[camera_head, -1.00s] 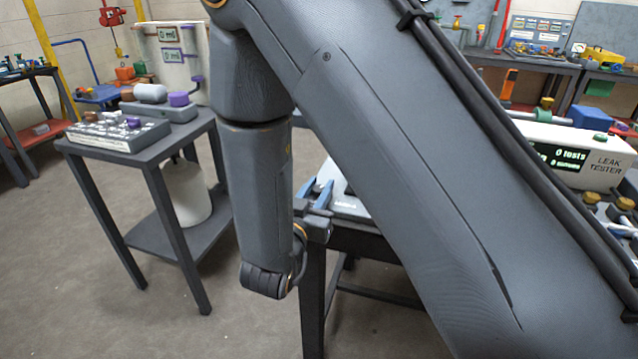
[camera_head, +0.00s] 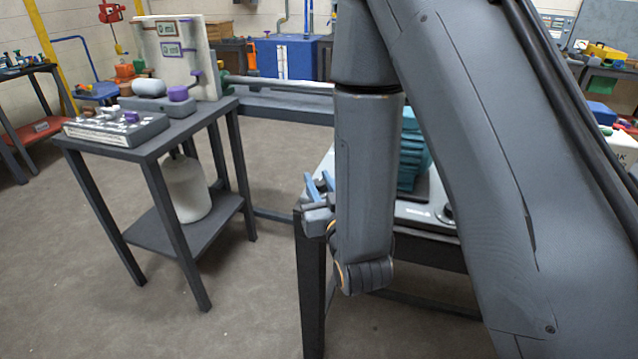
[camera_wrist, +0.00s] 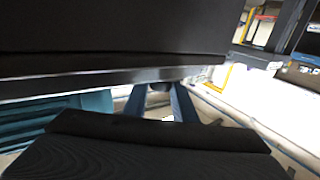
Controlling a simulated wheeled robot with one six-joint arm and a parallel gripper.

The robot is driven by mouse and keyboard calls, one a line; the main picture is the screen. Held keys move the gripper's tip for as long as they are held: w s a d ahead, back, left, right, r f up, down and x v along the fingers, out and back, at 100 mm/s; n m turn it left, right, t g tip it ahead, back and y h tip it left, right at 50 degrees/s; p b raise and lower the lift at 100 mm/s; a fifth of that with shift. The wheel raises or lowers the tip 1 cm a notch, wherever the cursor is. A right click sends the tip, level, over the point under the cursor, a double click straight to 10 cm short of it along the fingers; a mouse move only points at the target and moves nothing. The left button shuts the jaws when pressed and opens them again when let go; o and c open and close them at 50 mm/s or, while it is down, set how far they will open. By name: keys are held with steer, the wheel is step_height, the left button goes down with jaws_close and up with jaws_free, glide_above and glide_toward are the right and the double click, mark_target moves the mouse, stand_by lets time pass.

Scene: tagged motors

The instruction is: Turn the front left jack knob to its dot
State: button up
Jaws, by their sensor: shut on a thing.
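My gripper (camera_head: 318,182) is at the front left corner of a pale plate (camera_head: 408,209), its blue fingers pointing away from me. In the wrist view, my gripper (camera_wrist: 160,92) has its fingers closed on a small dark round part (camera_wrist: 159,86), which seems to be the front left jack knob. Its dot is not visible. A teal finned motor (camera_head: 411,150) stands on the plate, partly behind my arm; its teal side also shows in the wrist view (camera_wrist: 60,118). Another dark round knob (camera_head: 446,213) sits at the plate's front edge, further right.
A dark side table (camera_head: 150,147) at the left holds a grey control box (camera_head: 115,130), purple knobs and a pale panel (camera_head: 178,55). A white tank (camera_head: 187,188) stands on its lower shelf. Open floor lies between the two tables.

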stand_by(0.4)
steer(key=o, duration=1)
steer(key=shift+o, duration=0.2)
steer(key=shift+s, duration=0.1)
steer(key=p+v, duration=0.2)
steer(key=p, duration=0.1)
steer(key=shift+s+d+r+p, duration=0.1)
steer(key=shift+s+r+p, duration=0.05)
steer(key=shift+s+p, duration=0.2)
steer(key=p+v, duration=0.4)
steer(key=shift+s+d+p, duration=0.15)
steer(key=shift+s+p, duration=0.2)
steer(key=shift+s, duration=0.05)
